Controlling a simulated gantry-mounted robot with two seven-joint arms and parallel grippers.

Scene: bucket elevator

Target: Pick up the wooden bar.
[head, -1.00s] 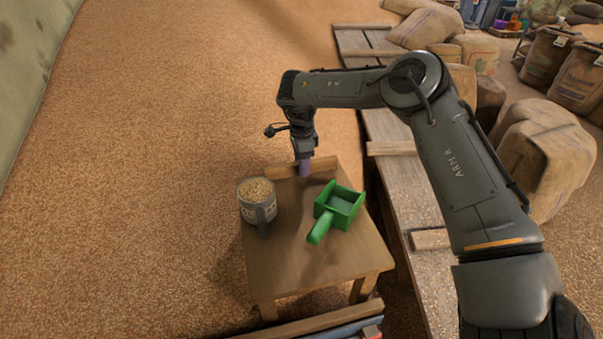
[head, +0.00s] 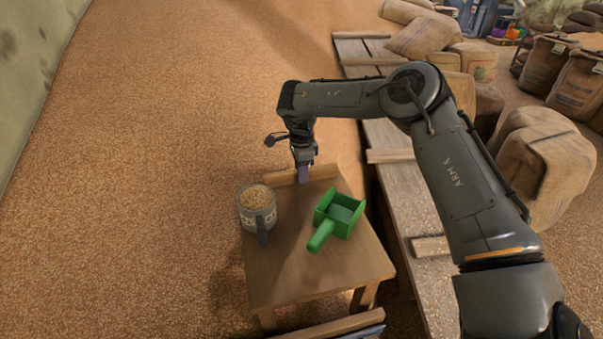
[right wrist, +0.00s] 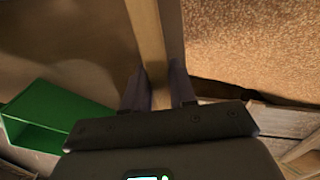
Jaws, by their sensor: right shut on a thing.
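The wooden bar (head: 325,173) is a light, narrow piece at the far edge of a small wooden table (head: 297,275). My right gripper (head: 303,176) comes down on it from above, near its middle, and is shut on it. In the right wrist view the bar (right wrist: 148,40) runs away from the camera, between the two fingers (right wrist: 158,88). Whether the bar rests on the table or hangs just above it, I cannot tell. My left gripper is not in view.
A mug of grain (head: 257,205) stands at the table's left side. A green scoop (head: 338,213) lies right of it, its handle toward the front. Loose grain (head: 150,180) spreads left and behind. Wooden planks (head: 405,200) and sacks (head: 540,155) are on the right.

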